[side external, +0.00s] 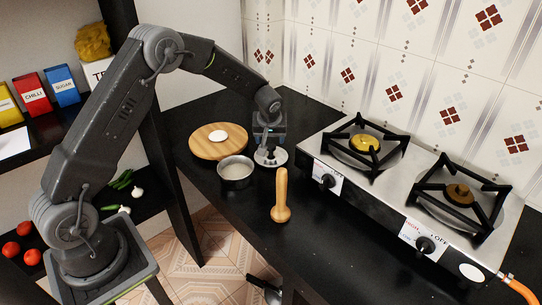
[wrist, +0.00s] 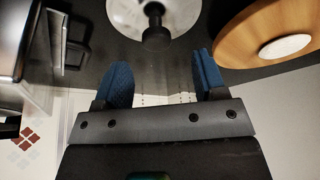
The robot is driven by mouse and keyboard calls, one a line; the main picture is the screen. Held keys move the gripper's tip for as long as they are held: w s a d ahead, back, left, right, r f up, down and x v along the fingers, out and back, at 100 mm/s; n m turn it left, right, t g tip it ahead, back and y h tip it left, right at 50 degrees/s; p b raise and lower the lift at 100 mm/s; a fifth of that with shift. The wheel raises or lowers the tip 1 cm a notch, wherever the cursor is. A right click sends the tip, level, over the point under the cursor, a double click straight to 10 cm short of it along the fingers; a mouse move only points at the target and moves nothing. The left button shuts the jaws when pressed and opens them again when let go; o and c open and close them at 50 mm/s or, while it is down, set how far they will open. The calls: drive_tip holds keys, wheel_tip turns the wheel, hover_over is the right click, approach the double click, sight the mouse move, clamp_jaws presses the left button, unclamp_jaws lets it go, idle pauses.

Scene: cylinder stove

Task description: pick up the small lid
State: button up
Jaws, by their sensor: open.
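The small lid (side external: 262,158) is a pale metal disc with a dark knob, lying on the black counter between the stove and a round wooden board. In the wrist view the lid (wrist: 128,14) is at the top edge, partly cut off, with its black knob towards my fingers. My gripper (side external: 268,139) is above the lid in the side view and partly covers it. In the wrist view my gripper (wrist: 162,78) has its two blue fingers apart, with nothing between them. The knob is ahead of the fingertips, not between them.
The wooden board (side external: 205,150) with a white disc on it is left of the lid. A small metal pot (side external: 236,174) and a wooden pestle-like thing (side external: 281,196) stand nearer. The stove (side external: 330,150) is close on the right; the tiled wall is behind.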

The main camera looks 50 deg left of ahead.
sight(271, 145)
drive_tip(key=shift+x, duration=2.65)
drive_tip(key=shift+d, duration=0.15)
drive_tip(key=shift+c, duration=0.4)
drive_tip(key=c, duration=0.9)
drive_tip(key=shift+r, duration=0.1)
drive_tip(key=shift+c, duration=0.3)
